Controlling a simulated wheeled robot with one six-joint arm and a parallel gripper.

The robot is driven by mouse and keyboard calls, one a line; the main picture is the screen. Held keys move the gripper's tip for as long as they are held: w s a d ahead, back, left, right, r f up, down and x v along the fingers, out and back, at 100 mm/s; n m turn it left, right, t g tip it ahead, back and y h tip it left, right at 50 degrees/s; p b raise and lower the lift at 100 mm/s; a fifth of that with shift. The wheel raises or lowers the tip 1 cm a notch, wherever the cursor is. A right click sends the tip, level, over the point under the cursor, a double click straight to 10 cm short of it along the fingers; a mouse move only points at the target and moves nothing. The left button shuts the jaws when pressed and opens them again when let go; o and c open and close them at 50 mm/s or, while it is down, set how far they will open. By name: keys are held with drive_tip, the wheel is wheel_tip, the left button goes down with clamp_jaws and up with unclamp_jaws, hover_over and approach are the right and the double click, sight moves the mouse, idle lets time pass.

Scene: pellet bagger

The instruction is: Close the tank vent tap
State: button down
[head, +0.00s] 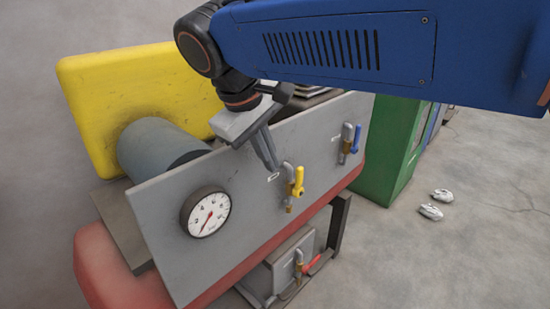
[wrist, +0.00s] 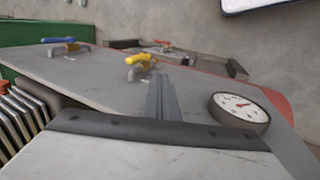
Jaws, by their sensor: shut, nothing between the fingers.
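A tap with a yellow handle (head: 298,181) sits on a vertical pipe on the grey panel (head: 160,225); it also shows in the wrist view (wrist: 138,61). A tap with a blue handle (head: 356,139) is further right on the same panel, and at the left in the wrist view (wrist: 58,41). A tap with a red handle (head: 312,263) is lower down, below the panel. The labels are too small to read, so I cannot tell which is the tank vent tap. My gripper (head: 275,165) is shut and empty, its fingertips just up-left of the yellow handle, seemingly apart from it.
A round pressure gauge (head: 206,211) is on the panel left of my gripper. A yellow cover (head: 120,85) and a grey cylinder (head: 155,148) stand behind the panel. A green cabinet (head: 388,150) is at the right. Two pale lumps (head: 431,211) lie on otherwise open floor.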

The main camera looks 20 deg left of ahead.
sight(291, 173)
drive_tip(key=shift+w+d+f, duration=0.45)
drive_tip(key=shift+w+f, duration=0.65)
drive_tip(key=shift+f, duration=0.15)
drive_tip(key=shift+w+d+f, duration=0.45)
drive_tip(key=shift+w+f, duration=0.6)
drive_tip(key=shift+f, duration=0.15)
drive_tip(key=shift+w+d+f, duration=0.45)
drive_tip(key=shift+w+f, duration=0.65)
drive_tip(key=shift+f, duration=0.15)
